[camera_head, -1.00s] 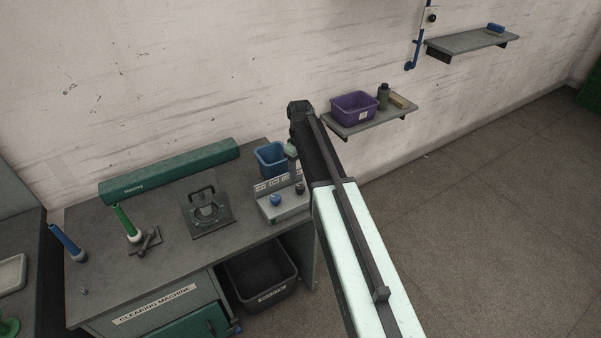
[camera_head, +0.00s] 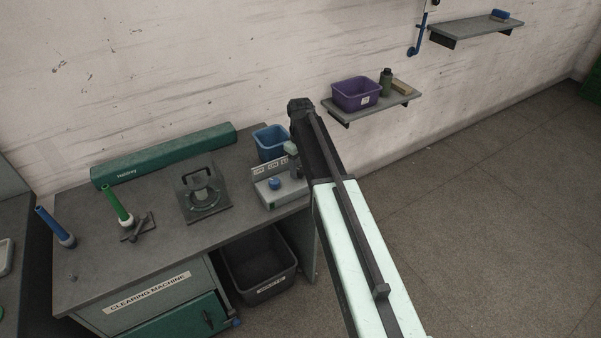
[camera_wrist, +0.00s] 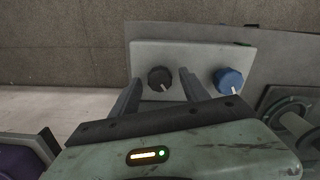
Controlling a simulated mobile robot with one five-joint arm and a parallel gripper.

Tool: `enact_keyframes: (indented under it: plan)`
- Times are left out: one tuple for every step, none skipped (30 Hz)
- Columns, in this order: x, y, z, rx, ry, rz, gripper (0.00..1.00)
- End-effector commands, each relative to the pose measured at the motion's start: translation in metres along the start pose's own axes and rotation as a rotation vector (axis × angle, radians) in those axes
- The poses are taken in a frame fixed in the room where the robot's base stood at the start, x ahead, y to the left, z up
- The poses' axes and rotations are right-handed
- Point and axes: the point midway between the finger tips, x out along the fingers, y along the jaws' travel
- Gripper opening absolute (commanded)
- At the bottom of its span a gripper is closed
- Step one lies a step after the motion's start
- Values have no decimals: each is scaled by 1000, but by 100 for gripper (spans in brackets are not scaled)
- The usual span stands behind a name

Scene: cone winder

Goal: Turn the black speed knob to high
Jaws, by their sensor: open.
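The black speed knob (camera_wrist: 160,78) sits on a pale grey control box (camera_wrist: 190,52) in the wrist view, with a light pointer mark on its lower edge. My gripper (camera_wrist: 160,84) is open, its two dark fingers on either side of the black knob in the picture. I cannot tell whether they touch it or how far above it they are. In the head view the control box (camera_head: 284,195) is on the bench's right end. My arm hides the black knob there.
A blue knob (camera_wrist: 229,79) sits right of the black one in the wrist view. A shelf holds a purple bin (camera_head: 357,95).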

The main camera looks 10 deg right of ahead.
Motion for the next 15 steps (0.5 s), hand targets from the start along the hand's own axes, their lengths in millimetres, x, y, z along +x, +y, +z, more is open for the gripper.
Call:
enact_keyframes:
  plan:
    - [-1,0,0,0,0,0,53]
    - [-2,0,0,0,0,0,53]
    - [-2,0,0,0,0,0,53]
    - [-2,0,0,0,0,0,48]
    - [-2,0,0,0,0,0,40]
    - [-2,0,0,0,0,0,28]
    - [-2,0,0,0,0,0,20]
    - [-2,0,0,0,0,0,12]
    - [-2,0,0,0,0,0,1]
    - [-2,1,0,1,0,0,0]
    - [-2,1,0,1,0,0,0]
    - [-2,1,1,2,0,0,0]
    - [-2,1,1,3,0,0,0]
    - [-2,1,1,4,0,0,0]
    - [-2,1,1,8,0,0,0]
